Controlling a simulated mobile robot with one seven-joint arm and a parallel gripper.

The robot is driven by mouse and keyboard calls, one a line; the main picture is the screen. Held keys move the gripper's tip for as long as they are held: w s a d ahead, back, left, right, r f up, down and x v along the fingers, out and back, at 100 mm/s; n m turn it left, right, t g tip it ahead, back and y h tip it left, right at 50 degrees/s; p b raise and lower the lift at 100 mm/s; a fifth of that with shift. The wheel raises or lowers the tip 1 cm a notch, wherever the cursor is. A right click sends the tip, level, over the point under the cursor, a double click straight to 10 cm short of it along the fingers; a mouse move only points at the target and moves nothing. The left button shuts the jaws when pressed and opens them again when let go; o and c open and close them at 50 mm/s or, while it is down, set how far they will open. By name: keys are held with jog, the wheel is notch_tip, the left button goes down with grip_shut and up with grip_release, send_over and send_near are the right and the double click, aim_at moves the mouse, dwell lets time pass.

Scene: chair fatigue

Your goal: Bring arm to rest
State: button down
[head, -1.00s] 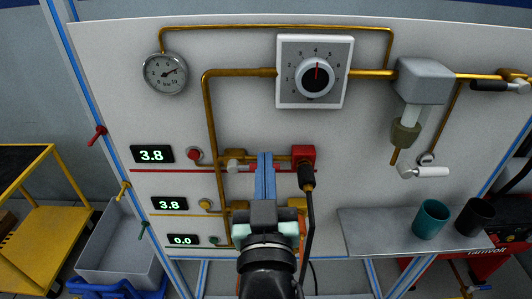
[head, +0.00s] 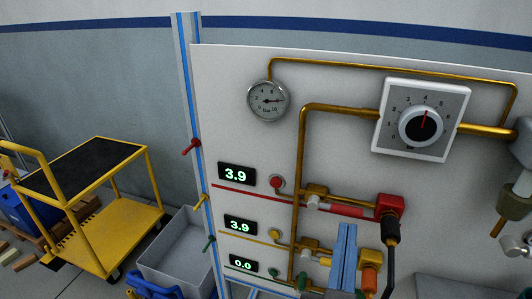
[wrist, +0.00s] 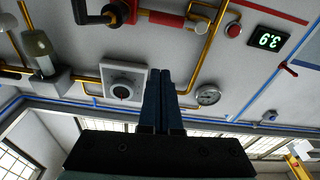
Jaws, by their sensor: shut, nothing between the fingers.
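My gripper (head: 343,258) shows at the bottom of the head view, its blue fingers pointing up in front of the white panel (head: 330,150). The fingers are together with nothing between them. In the wrist view my gripper (wrist: 161,75) is also shut, with the panel appearing upside down beyond it. The red valve block (head: 390,206) with a black handle is just right of the fingers in the head view. I cannot tell the exact gap between my fingers and the panel.
The panel carries a gauge (head: 268,100), a dial (head: 421,127), brass pipes (head: 302,190) and displays reading 3.9 (head: 237,174), 3.9 and 0.0. A yellow cart (head: 107,240) and a grey bin (head: 180,250) stand to the left. Floor shows between them.

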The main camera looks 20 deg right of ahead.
jog(key=w+a+r+n+t+y, duration=0.1)
jog(key=w+a+r+t, duration=0.2)
jog(key=r, duration=0.5)
jog(key=w+a+r+t+y, duration=0.1)
jog(key=a+r+t+y, duration=0.1)
jog(key=a+r, duration=0.4)
jog(key=s+a+r+n+t+y, duration=0.25)
jog(key=a+r+y, duration=0.2)
jog(key=r, duration=0.45)
jog(key=s+a+r+n+t+y, duration=0.25)
jog(key=a+r+t, duration=0.2)
jog(key=r, duration=0.45)
notch_tip(320, 180, up, 17)
jog(key=g+p, duration=0.1)
jog(key=p, duration=1.5)
jog(key=shift+w+a+f+y+p, duration=0.15)
jog(key=shift+w+y+p, duration=0.15)
jog(key=shift+w+p, duration=0.15)
